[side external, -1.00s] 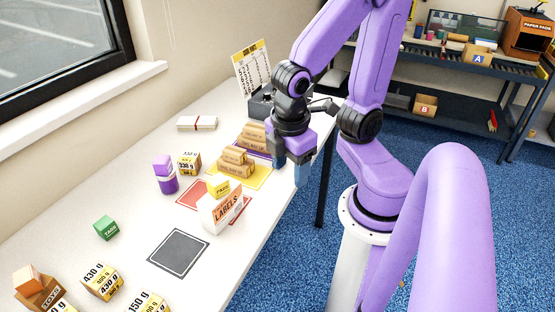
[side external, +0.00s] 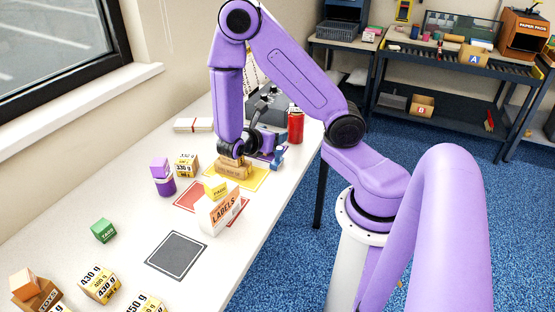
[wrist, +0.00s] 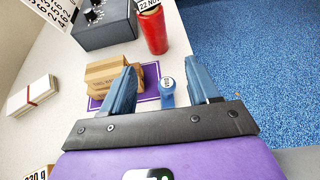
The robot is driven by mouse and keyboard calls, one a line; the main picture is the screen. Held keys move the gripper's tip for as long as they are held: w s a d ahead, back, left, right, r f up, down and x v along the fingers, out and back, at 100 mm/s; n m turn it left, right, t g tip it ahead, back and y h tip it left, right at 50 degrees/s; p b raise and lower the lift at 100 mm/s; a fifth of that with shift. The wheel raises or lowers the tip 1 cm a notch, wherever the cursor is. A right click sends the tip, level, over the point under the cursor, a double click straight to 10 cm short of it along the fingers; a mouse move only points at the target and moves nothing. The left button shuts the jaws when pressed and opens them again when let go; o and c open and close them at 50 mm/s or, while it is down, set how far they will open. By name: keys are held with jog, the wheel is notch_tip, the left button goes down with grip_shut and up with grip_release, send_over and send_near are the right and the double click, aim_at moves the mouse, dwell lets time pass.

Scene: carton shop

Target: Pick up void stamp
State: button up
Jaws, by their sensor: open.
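A small blue stamp (wrist: 167,93) with a round pale label stands at the edge of the purple mat (wrist: 152,72) in the wrist view. Its label is too small to read surely. My gripper (wrist: 160,64) is open, with one blue finger on either side of the stamp in the picture. I cannot tell how far above it the fingers are, and no contact shows. In the side view my gripper (side external: 276,160) is low over the table's far part, partly hidden by my own arm. The stamp cannot be told apart from the blue fingers there.
Brown cartons (wrist: 108,74) stand close left of my left finger. A red can (wrist: 152,28) and a dark grey device (wrist: 104,24) stand beyond. The table's edge and blue floor (wrist: 250,60) lie to the right. A labels box (side external: 222,212) stands nearer on the table.

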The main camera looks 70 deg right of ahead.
aim_at(279, 148)
jog(key=shift+f, duration=3.15)
jog(key=shift+x, duration=2.55)
jog(key=shift+f, duration=0.1)
jog(key=shift+a, duration=0.1)
jog(key=c, duration=1.1)
